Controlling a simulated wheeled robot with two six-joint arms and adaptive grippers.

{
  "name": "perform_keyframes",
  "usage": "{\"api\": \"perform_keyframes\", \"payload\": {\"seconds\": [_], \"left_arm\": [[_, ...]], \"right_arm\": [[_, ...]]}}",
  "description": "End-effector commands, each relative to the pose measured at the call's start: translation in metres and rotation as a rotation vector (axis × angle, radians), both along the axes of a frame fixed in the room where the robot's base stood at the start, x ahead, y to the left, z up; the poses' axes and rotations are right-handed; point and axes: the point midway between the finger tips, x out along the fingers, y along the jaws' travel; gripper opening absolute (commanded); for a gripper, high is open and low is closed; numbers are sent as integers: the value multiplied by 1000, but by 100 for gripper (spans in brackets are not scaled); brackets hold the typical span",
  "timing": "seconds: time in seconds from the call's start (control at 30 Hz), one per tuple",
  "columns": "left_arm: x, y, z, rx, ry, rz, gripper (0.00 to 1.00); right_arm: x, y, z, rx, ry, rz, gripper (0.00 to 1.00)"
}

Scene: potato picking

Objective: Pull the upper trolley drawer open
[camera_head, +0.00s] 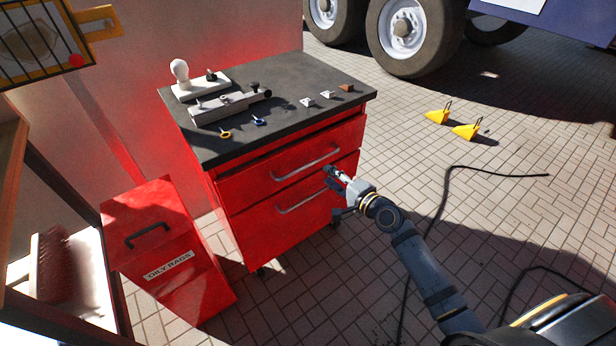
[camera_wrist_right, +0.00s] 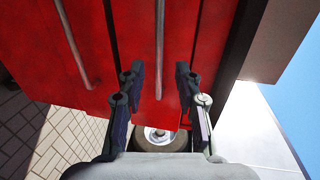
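The red trolley has a dark top (camera_head: 285,88) and two drawers seen in the head view. The upper drawer (camera_head: 250,178) has a silver bar handle (camera_head: 290,168); the lower drawer (camera_head: 255,225) has a similar handle (camera_head: 300,204). I cannot tell whether the upper drawer stands slightly out. My right gripper (camera_head: 333,174) is by the right end of the upper handle. In the right wrist view, its two dark fingers (camera_wrist_right: 158,77) are apart, with the upper handle (camera_wrist_right: 160,45) running between them. The lower handle (camera_wrist_right: 75,45) lies to the left. My left gripper is out of view.
Small tools and fittings (camera_head: 229,106) lie on the trolley top. A red oily rags bin (camera_head: 160,225) stands at the trolley's left. A black cable (camera_head: 440,205) lies on the paving to the right. Yellow chocks (camera_head: 466,131) and a wheeled vehicle (camera_head: 405,30) are behind.

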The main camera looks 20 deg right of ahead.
Motion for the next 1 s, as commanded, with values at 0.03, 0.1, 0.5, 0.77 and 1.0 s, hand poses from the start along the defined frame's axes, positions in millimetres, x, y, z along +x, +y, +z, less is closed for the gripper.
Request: {"api": "perform_keyframes", "payload": {"seconds": [0.03,0.1,0.5,0.77,1.0], "left_arm": [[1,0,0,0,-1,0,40],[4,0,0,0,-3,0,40],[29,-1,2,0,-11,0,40],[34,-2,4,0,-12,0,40],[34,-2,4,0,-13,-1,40]], "right_arm": [[5,1,0,2,-1,-2,34],[15,5,-3,4,-2,-3,34],[85,31,-19,-1,0,-2,34],[95,35,-21,-3,1,-1,34],[94,34,-21,-3,1,-1,20]]}}
